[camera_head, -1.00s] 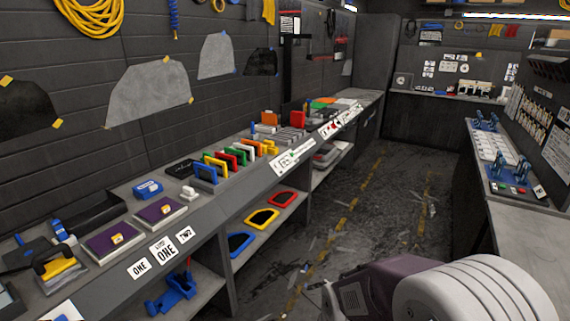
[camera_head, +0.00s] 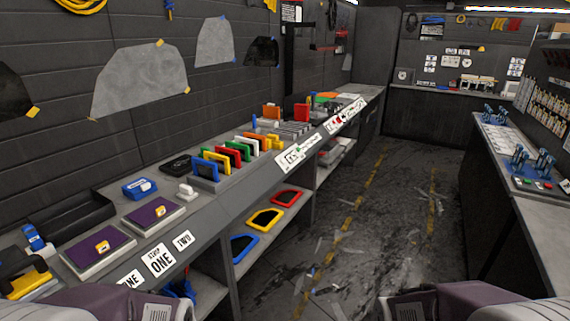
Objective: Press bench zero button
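No button marked as bench zero can be made out. Small red and green buttons (camera_head: 530,183) sit on a panel at the front of the right-hand bench (camera_head: 553,236), beside blue clamps (camera_head: 519,157); any lettering is too small to read. Only purple and grey links of my arms show along the bottom edge.
Coloured frames (camera_head: 218,158) stand in a row on the left bench, with more on the shelf below. A back counter (camera_head: 440,92) closes off the far end.

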